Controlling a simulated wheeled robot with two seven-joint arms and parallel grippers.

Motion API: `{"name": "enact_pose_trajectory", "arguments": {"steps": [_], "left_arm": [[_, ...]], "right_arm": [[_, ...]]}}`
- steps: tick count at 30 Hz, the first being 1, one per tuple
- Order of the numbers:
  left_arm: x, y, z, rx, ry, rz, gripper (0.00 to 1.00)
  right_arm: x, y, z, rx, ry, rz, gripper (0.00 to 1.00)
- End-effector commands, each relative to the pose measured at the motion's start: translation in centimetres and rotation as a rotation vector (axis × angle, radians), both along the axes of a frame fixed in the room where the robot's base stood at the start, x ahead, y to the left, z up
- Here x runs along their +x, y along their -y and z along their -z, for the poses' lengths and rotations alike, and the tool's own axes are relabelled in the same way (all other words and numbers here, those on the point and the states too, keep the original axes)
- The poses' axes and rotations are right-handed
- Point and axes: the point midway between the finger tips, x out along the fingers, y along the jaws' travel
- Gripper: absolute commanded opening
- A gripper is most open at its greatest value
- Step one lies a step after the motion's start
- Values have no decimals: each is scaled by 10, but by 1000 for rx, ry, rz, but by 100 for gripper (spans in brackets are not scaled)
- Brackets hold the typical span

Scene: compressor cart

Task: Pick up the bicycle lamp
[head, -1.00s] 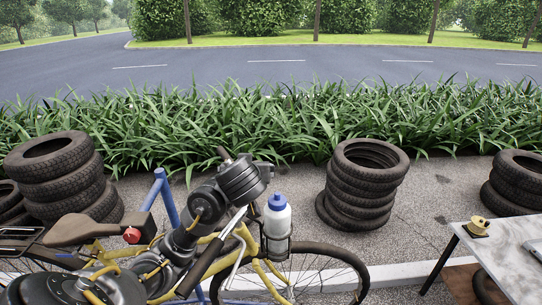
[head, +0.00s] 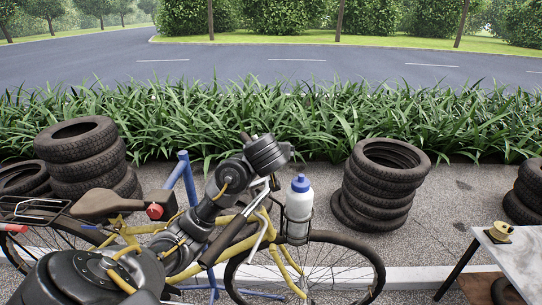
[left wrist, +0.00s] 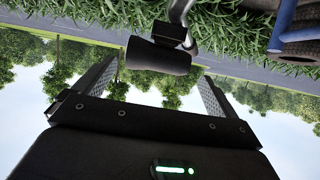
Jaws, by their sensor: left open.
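A dark, cylindrical lamp (left wrist: 158,55) shows in the left wrist view, fixed near a grey metal tube of the bicycle. My left gripper (left wrist: 160,74) is open. Its two fingers stand apart to either side of the lamp's lower edge in that picture; whether they reach around it I cannot tell, and no contact shows. In the head view my left arm reaches over the yellow bicycle (head: 285,262) to the handlebar area. My wrist there hides the fingers and the lamp. My right gripper is in neither view.
A white bottle with a blue cap (head: 299,205) sits in a holder close right of my left wrist. The saddle (head: 107,205) and a blue post (head: 181,175) are left of it. Tyre stacks (head: 382,185) stand behind. A table (head: 520,262) is at right.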

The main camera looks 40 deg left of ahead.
Motion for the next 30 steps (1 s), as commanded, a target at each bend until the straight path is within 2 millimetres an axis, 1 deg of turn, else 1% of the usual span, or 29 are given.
{"name": "enact_pose_trajectory", "arguments": {"steps": [1, 2, 6, 7, 10, 15, 17, 24, 27, 30], "left_arm": [[6, -4, 11, 0, -2, 0, 96], [9, -6, 14, 1, -2, -1, 96], [21, -15, 19, 0, -1, -1, 96], [22, -16, 19, 0, 0, 0, 96], [24, -18, 19, 0, 0, 1, 96], [24, -18, 18, 0, 0, 1, 96], [24, -18, 18, 0, 0, 1, 90], [24, -18, 18, 0, 0, 1, 58], [24, -18, 18, 0, 0, 1, 47], [24, -18, 19, 0, 0, 1, 47]], "right_arm": [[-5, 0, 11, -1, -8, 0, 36], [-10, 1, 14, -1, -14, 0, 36], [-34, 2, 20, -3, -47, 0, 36], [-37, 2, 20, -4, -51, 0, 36], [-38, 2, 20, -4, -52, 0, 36], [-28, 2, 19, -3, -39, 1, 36], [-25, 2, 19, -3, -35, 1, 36], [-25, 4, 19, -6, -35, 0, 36], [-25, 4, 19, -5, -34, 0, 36], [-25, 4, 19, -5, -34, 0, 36]]}}
